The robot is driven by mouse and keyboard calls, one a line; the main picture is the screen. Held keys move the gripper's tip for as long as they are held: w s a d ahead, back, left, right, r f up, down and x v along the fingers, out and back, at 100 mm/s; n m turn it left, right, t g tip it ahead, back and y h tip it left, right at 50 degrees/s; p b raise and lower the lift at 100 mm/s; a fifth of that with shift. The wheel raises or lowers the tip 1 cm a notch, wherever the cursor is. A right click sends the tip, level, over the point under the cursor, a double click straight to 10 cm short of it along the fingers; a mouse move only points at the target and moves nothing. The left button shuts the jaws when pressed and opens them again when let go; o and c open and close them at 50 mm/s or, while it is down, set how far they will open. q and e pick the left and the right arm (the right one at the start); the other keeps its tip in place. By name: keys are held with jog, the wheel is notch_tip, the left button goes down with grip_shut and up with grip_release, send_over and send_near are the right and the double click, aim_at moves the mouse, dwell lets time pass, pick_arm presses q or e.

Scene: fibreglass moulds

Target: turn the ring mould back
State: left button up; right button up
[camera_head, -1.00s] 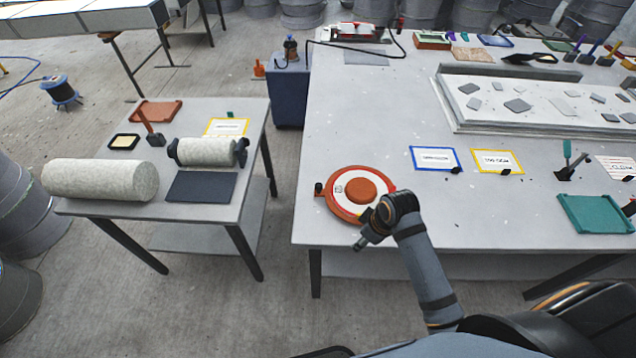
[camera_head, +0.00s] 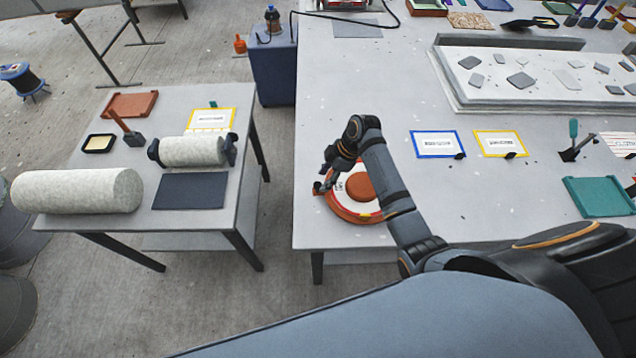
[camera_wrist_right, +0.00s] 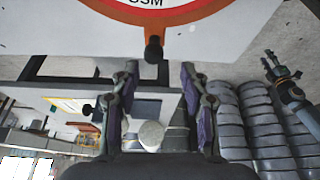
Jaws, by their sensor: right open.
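The ring mould is a round orange-red disc with a white ring and a raised orange middle (camera_head: 361,188). It lies flat near the front left corner of the big table, partly behind my right arm. A dark knob (camera_wrist_right: 153,48) sticks out from its rim in the right wrist view. My right gripper (camera_head: 327,180) is over the mould's left edge. In the wrist view its two fingers (camera_wrist_right: 158,72) are open and apart, with the knob just beyond their tips and nothing held. A dark arm end, apparently my left gripper (camera_wrist_right: 272,68), shows at the right there, too small to read.
A teal tray (camera_head: 598,197) lies farther right. The smaller table at left bears a pale roll (camera_head: 78,191) and a dark mat (camera_head: 190,191). A floor gap separates the tables.

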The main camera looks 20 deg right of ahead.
aim_at(318, 184)
jog(key=f, duration=0.1)
jog(key=w+a+f, duration=0.1)
jog(key=f, duration=0.1)
jog(key=shift+w+a+f, duration=0.2)
jog(key=shift+w+f, duration=0.05)
jog(key=shift+f, duration=0.15)
jog(key=shift+p+x, duration=0.3)
jog(key=shift+x, duration=0.7)
jog(key=shift+s+f, duration=0.1)
jog(key=shift+f, duration=0.05)
jog(key=shift+c, duration=1.4)
jog(key=c, duration=0.5)
grip_shut()
pick_arm(q)
jog(key=shift+t, duration=0.4)
jog(key=w, duration=0.2)
jog(key=w+r, duration=0.1)
jog(key=w, duration=0.1)
jog(key=shift+w+r, duration=0.1)
jog(key=shift+w, duration=0.15)
